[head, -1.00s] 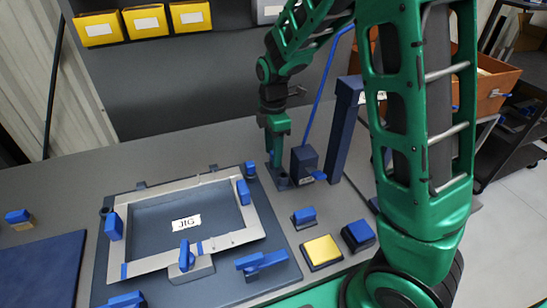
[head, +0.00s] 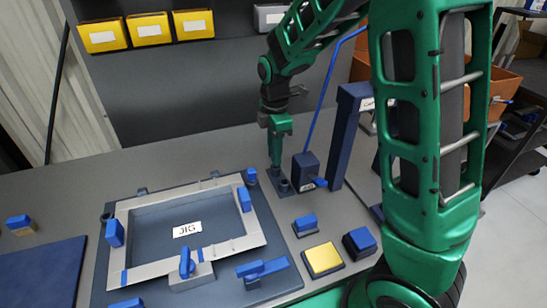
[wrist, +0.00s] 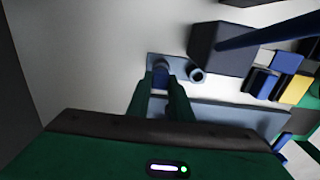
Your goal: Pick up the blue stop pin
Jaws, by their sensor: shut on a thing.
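My gripper (head: 277,168) points down at a small dark holder (head: 285,188) at the back right of the jig. In the wrist view my gripper (wrist: 160,88) has its two fingers close on either side of the blue stop pin (wrist: 160,70), shut on it. The pin stands at the holder (wrist: 178,70), beside an open round socket (wrist: 196,75). In the head view the fingers hide the held pin. Whether its lower end is still seated cannot be seen.
The jig plate (head: 210,277) with a pale frame and several blue clamps lies to the left. A dark block (head: 305,170) with a blue lever and a post (head: 346,135) stand close right of my gripper. A yellow button (head: 323,258) is in front.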

